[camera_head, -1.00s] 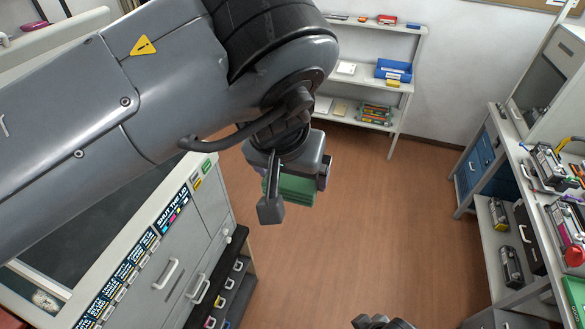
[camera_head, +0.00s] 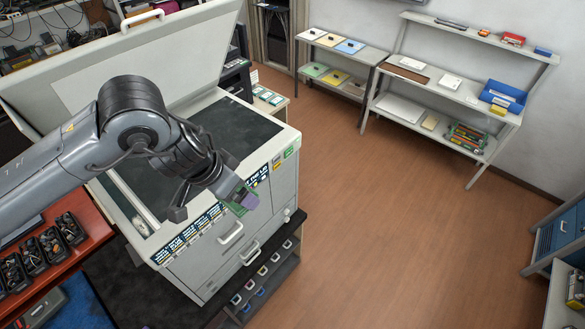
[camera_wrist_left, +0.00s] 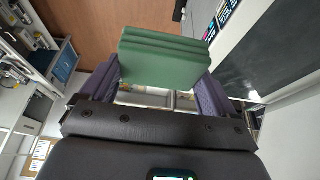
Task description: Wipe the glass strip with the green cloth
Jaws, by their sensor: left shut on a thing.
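The green cloth (camera_wrist_left: 163,60) is a folded, layered pad held between the purple finger pads of my left gripper (camera_wrist_left: 160,92). In the head view, my left gripper (camera_head: 212,205) hangs over the front edge of the open copier, and only a small part of the green cloth (camera_head: 237,194) shows beside a purple pad. The glass strip (camera_head: 138,213) appears as a narrow pale strip along the left side of the copier's dark glass, with a smudged patch at its near end. The cloth is apart from it, to its right. My right gripper is not in view.
The copier lid (camera_head: 110,60) stands raised behind my left arm. The large dark glass (camera_head: 230,128) lies right of the strip. A red table (camera_head: 55,255) with black bins is at the left. Shelves (camera_head: 460,95) line the back wall. The floor in the middle is clear.

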